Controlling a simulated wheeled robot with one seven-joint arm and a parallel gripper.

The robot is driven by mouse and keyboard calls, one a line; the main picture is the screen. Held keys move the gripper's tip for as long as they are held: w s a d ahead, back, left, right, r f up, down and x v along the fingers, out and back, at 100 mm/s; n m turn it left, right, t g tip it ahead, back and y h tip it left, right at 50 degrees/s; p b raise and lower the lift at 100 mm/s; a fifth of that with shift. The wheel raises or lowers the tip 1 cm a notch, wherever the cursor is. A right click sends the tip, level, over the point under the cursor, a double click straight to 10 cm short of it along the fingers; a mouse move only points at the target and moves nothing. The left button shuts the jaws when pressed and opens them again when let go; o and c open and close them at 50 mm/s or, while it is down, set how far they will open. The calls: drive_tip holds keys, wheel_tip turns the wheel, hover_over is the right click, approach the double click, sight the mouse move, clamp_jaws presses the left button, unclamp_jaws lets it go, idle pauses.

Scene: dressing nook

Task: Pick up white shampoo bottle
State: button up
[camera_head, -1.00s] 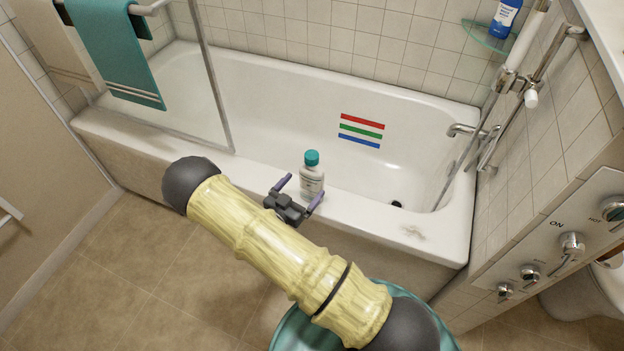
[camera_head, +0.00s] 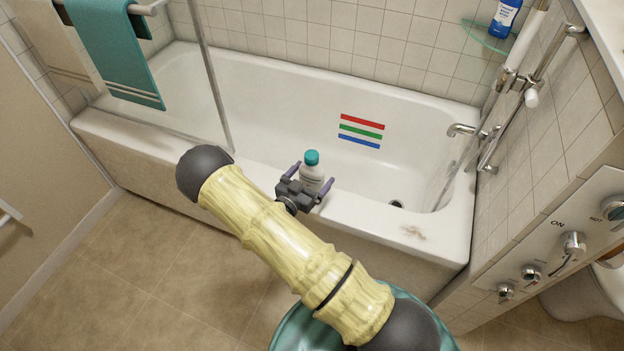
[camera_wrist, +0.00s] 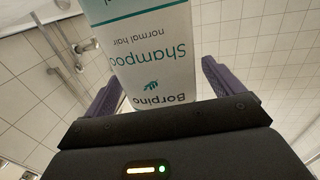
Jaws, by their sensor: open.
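The white shampoo bottle (camera_head: 311,178) with a teal cap stands upright on the near rim of the bathtub. My gripper (camera_head: 311,179) is open, with one purple finger on each side of the bottle. In the wrist view the bottle (camera_wrist: 150,55) fills the middle, its "Shampoo normal hair" label upside down. The open fingers of my gripper (camera_wrist: 160,88) flank it there, with a visible gap on the right. On the left the finger looks close to the bottle, and I cannot tell if it touches. The gripper body hides the bottle's base in the head view.
The bathtub (camera_head: 130,135) runs behind the bottle, with a glass screen (camera_head: 207,75) on the left. A teal towel (camera_head: 118,55) hangs there. A blue bottle (camera_head: 504,18) stands on a corner shelf. The tap (camera_head: 465,130) and control panel (camera_head: 560,245) are on the right.

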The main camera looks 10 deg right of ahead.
sight(312, 154)
drive_tip(key=shift+c, duration=0.4)
drive_tip(key=c, duration=1.2)
wheel_tip(312, 154, up, 10)
drive_tip(key=shift+f+p, duration=0.15)
drive_tip(key=shift+p, duration=0.8)
drive_tip(key=shift+r, duration=0.2)
